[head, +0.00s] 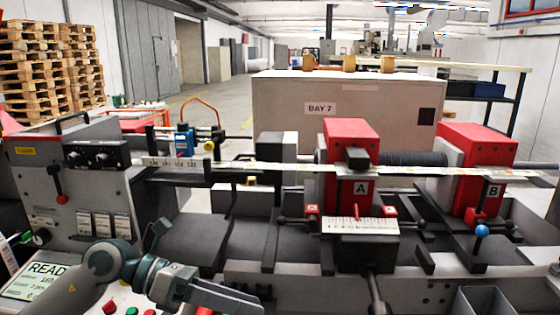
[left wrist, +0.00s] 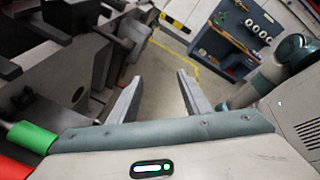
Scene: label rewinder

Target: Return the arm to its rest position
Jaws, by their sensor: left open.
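My left arm (head: 105,262) comes in at the lower left of the head view, in front of the label rewinder (head: 235,215). My left gripper (head: 240,297) is low in the head view, near the machine's front edge. In the left wrist view the two fingers of the left gripper (left wrist: 158,95) stand wide apart with nothing between them. Floor shows beyond them. My right gripper is in neither view.
A red block A (head: 350,140) and a red block B (head: 478,150) stand on the machine. A blue-knobbed lever (head: 481,231) is at right. A control panel (head: 45,280) with a display and coloured buttons lies beside my left arm. In the left wrist view a green cylinder (left wrist: 32,137) is close to the gripper's body.

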